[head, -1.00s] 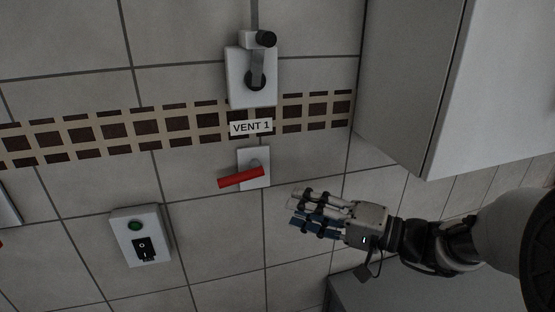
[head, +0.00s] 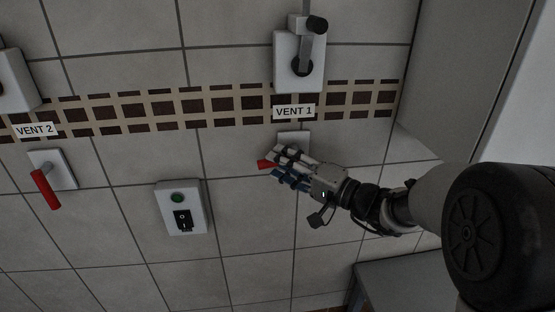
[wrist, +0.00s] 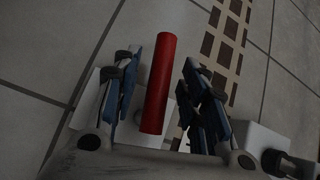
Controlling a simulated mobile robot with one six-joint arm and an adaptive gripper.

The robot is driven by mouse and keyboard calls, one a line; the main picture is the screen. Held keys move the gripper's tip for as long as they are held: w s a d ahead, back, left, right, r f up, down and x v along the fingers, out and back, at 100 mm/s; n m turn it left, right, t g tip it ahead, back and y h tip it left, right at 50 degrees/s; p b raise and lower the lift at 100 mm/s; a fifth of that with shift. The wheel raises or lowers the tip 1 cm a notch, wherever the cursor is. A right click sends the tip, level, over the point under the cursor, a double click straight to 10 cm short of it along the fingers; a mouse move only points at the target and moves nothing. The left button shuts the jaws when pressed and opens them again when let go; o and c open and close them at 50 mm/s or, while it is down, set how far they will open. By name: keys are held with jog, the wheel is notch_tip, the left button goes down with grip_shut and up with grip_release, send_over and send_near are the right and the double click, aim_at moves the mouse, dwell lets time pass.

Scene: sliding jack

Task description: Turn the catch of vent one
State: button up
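The catch of vent one is a red handle (head: 264,163) on a white wall plate (head: 293,139), below the label "VENT 1" (head: 294,112). My gripper (head: 281,167) is at the handle in the head view and hides most of it. In the wrist view the red handle (wrist: 159,84) stands between the two blue-padded fingers of my gripper (wrist: 157,88). The fingers are open, with a gap showing on each side of the handle. The white plate (wrist: 86,104) shows behind the fingers.
Above the label is a white box (head: 297,60) with a grey lever. To the left are a switch box (head: 181,208) with a green button, and a second red handle (head: 46,188) under "VENT 2" (head: 37,131). A grey cabinet (head: 448,80) stands to the right.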

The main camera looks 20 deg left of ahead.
jog(key=shift+x, duration=0.95)
grip_shut()
